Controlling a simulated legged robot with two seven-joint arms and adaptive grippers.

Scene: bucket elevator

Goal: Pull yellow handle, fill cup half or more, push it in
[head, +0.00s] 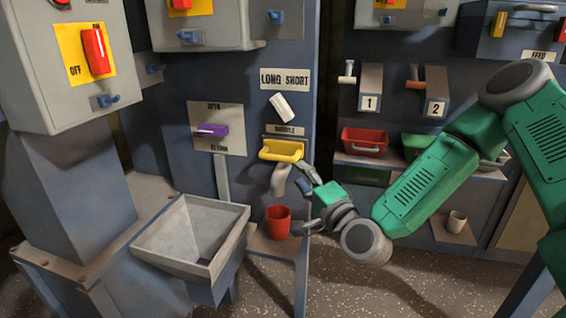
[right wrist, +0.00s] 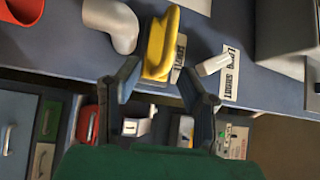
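The yellow handle (head: 282,150) sticks out of the panel below the SAMPLE label. A grey curved spout (head: 279,180) hangs under it. The red cup (head: 278,222) stands upright on a small shelf below the spout; its contents cannot be made out. My right gripper (head: 304,178) is just right of and below the handle. In the right wrist view my right gripper (right wrist: 158,76) is open, its two fingers apart, with the yellow handle (right wrist: 160,42) in line with the gap between them. No firm contact shows. The spout (right wrist: 110,22) is left of the handle there. My left gripper is out of view.
A grey hopper (head: 195,238) stands left of the cup. A purple handle (head: 212,130) and a white lever (head: 282,106) are on the panel nearby. A red bin (head: 364,141) and a pale cup (head: 456,222) are to the right, beyond my right arm.

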